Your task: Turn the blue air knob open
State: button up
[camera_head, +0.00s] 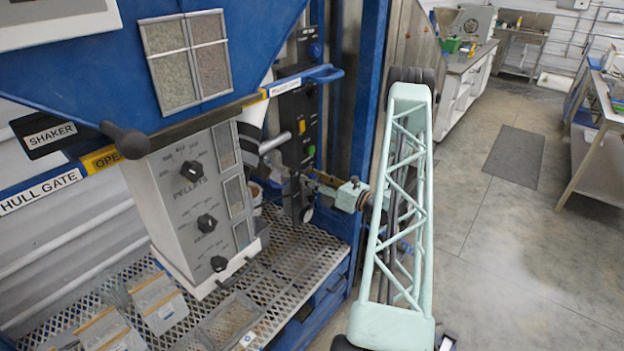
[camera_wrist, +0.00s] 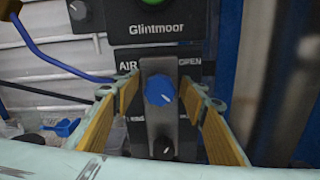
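The blue air knob (camera_wrist: 159,90) sits on a grey plate in the middle of the wrist view. A short white mark shows near its lower right edge. The "AIR" and "OPEN" labels (camera_wrist: 190,63) are above it, partly covered by the plate. My gripper (camera_wrist: 160,97) is open, with one yellow finger to each side of the knob and a clear gap on both sides. In the head view my gripper (camera_head: 312,184) is in front of the black control column (camera_head: 297,125); I cannot make out the blue knob there.
A black knob (camera_wrist: 163,148) is just below, between the fingers. A green button (camera_wrist: 152,2) is above, over the "Glintmoor" name. A blue post (camera_head: 368,100) stands right of the column. The pellets box (camera_head: 190,195) and mesh shelf (camera_head: 300,262) are to the left and below.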

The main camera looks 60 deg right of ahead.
jog(key=shift+c, duration=0.2)
jog(key=c, duration=0.8)
jog(key=shift+c, duration=0.2)
jog(key=shift+f+n+b, duration=0.1)
jog(key=shift+n+b, duration=0.45)
jog(key=shift+n, duration=0.05)
jog(key=shift+n+b, duration=1.1)
jog(key=shift+n, duration=0.1)
jog(key=n+b, duration=0.4)
jog(key=shift+a+f+n, duration=0.1)
jog(key=shift+n, duration=0.3)
jog(key=n+b, duration=0.4)
jog(key=n, duration=0.1)
jog(key=shift+b, duration=0.35)
jog(key=shift+n+b, duration=0.35)
jog(key=shift+n, duration=1.95)
